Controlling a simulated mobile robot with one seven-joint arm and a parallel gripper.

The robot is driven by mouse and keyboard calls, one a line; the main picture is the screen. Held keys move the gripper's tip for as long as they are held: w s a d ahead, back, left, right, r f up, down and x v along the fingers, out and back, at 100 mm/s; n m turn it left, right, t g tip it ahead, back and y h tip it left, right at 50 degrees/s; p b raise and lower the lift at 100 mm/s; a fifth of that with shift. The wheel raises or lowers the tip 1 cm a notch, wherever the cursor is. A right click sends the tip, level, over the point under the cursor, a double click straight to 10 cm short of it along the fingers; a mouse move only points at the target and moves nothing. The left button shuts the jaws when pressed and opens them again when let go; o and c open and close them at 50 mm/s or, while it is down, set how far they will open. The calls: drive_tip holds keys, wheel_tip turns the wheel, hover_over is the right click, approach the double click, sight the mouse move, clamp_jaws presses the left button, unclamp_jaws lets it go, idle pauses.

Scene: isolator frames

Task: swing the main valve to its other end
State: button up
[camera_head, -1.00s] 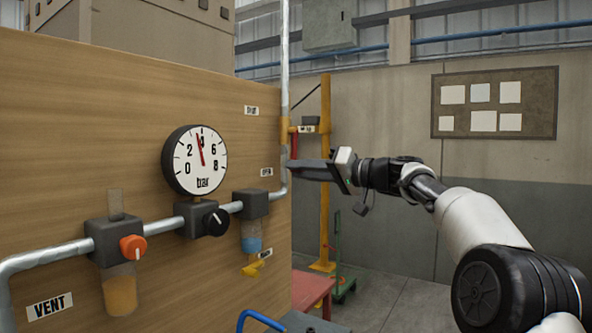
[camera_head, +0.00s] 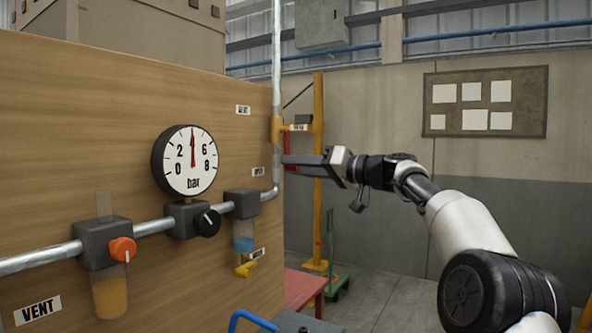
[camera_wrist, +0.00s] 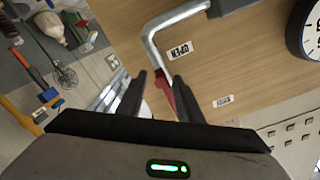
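The main valve sits on the upright pipe at the board's right edge, with a yellow body (camera_head: 277,128). Its red lever (camera_wrist: 165,92) shows in the wrist view between my two fingers, beside the pipe. My gripper (camera_head: 285,159) is at the pipe just below the yellow body, reaching in from the right. In the wrist view my gripper (camera_wrist: 158,82) has its fingers apart around the lever; I cannot tell whether either touches it. An OPEN label (camera_wrist: 180,50) is near the pipe bend. Part of the lever is hidden by my gripper in the head view.
A pressure gauge (camera_head: 186,161) reads about 4 bar. An orange knob (camera_head: 123,249), a black knob (camera_head: 208,222) and a small yellow tap (camera_head: 245,269) stick out from the board. A yellow post (camera_head: 318,180) stands behind my gripper. A red table (camera_head: 303,287) is below.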

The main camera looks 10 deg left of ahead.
drive_tip(key=shift+a+f, duration=0.1)
drive_tip(key=shift+f, duration=0.1)
drive_tip(key=shift+s+d, duration=0.15)
drive_tip(key=shift+d, duration=0.25)
drive_tip(key=b+v, duration=0.2)
drive_tip(key=v, duration=1.4)
drive_tip(key=shift+d+r, duration=0.2)
drive_tip(key=shift+d, duration=0.1)
drive_tip(key=shift+s, duration=0.1)
